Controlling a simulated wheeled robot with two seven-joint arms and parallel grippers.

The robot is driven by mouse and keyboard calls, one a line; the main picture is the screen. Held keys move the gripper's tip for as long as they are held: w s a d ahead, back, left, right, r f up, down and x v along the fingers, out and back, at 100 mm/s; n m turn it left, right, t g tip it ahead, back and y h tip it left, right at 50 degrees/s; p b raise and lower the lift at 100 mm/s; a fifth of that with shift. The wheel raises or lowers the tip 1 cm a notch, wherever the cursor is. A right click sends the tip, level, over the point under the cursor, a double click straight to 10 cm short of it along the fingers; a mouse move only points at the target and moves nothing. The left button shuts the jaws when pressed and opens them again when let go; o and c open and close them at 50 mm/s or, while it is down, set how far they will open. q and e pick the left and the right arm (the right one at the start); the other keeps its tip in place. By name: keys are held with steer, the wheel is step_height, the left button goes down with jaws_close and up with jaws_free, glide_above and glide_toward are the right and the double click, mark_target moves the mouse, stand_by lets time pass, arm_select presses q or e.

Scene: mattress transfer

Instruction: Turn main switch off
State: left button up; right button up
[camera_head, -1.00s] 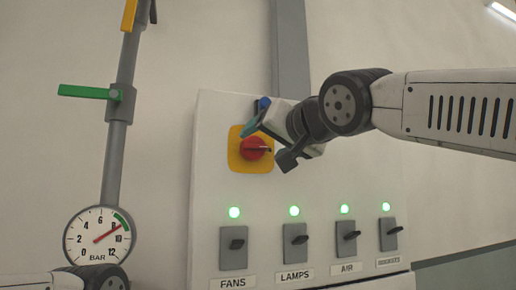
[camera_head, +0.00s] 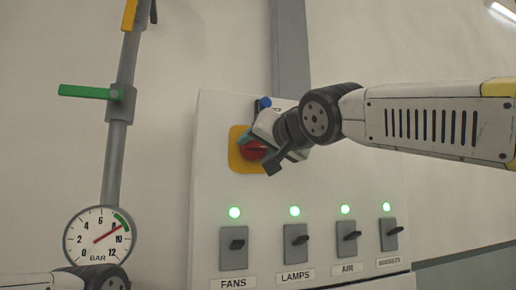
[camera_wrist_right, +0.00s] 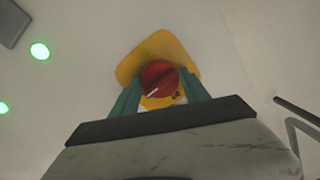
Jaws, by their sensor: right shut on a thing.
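The main switch is a red rotary knob (camera_head: 252,151) on a yellow plate (camera_head: 237,160), at the upper left of a white cabinet. In the right wrist view the knob (camera_wrist_right: 158,76) sits between two teal fingers, with a pale mark on its face. My right gripper (camera_head: 250,143) reaches in from the right and is shut on the knob, partly covering it in the head view. My left arm shows only as a piece at the lower left; its gripper is out of view.
A pressure gauge (camera_head: 99,238) and a pipe with a green handle (camera_head: 88,92) stand at the left.

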steer(key=shift+n, duration=0.3)
steer(key=shift+d+n+g+h, duration=0.1)
steer(key=shift+n+g+h, duration=0.2)
steer(key=shift+n, duration=2.6)
steer(key=o, duration=1.3)
steer(key=shift+o, duration=0.2)
steer(key=v, duration=0.7)
steer(key=shift+s+d, duration=0.15)
steer(key=shift+s, duration=0.2)
